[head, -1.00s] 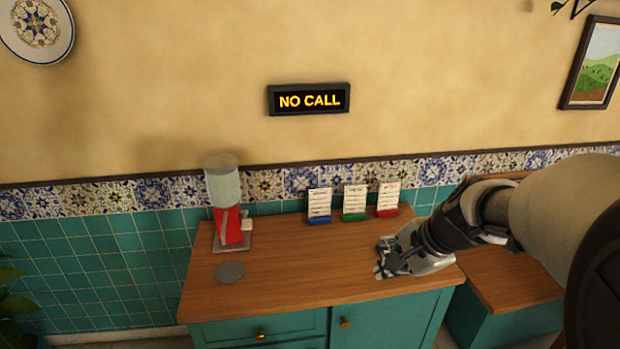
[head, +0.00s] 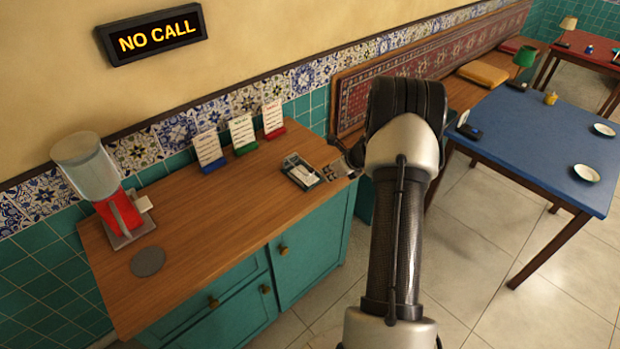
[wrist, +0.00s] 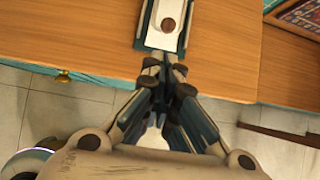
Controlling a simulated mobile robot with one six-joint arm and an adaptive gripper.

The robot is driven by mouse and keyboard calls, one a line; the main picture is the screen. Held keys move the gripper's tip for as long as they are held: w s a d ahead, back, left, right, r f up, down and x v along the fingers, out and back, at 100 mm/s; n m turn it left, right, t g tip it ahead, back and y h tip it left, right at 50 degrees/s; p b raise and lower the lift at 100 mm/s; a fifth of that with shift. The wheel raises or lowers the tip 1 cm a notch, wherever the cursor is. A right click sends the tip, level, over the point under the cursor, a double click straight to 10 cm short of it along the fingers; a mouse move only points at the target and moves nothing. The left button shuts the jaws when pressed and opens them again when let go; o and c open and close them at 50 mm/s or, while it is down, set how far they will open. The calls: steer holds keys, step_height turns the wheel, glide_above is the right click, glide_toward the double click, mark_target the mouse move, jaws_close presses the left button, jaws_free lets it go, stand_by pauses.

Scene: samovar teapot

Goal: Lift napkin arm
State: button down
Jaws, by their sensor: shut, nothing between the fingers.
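A napkin holder (head: 302,172) with a dark tray and white napkins lies near the right end of the wooden counter. In the wrist view the holder (wrist: 147,30) is at the top centre, with a round brown knob (wrist: 171,25) over the white napkins. I cannot clearly make out the napkin arm itself. My gripper (head: 335,171) is low over the counter, just right of the holder, partly hidden by my arm. In the wrist view my gripper (wrist: 164,62) is shut and empty, with its fingertips at the holder's near end; I cannot tell whether they touch.
Three card stands, blue (head: 210,150), green (head: 243,133) and red (head: 273,118), stand along the back of the counter (head: 210,235). A red dispenser (head: 120,212) and grey disc (head: 147,262) are at the left. A blue table (head: 550,140) stands right. The counter's middle is clear.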

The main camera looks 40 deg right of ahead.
mark_target(312, 182)
steer(key=b+x, duration=0.2)
steer(key=x, duration=0.8)
steer(key=shift+b, duration=0.35)
steer(key=shift+s+r, duration=0.1)
steer(key=shift+r, duration=0.05)
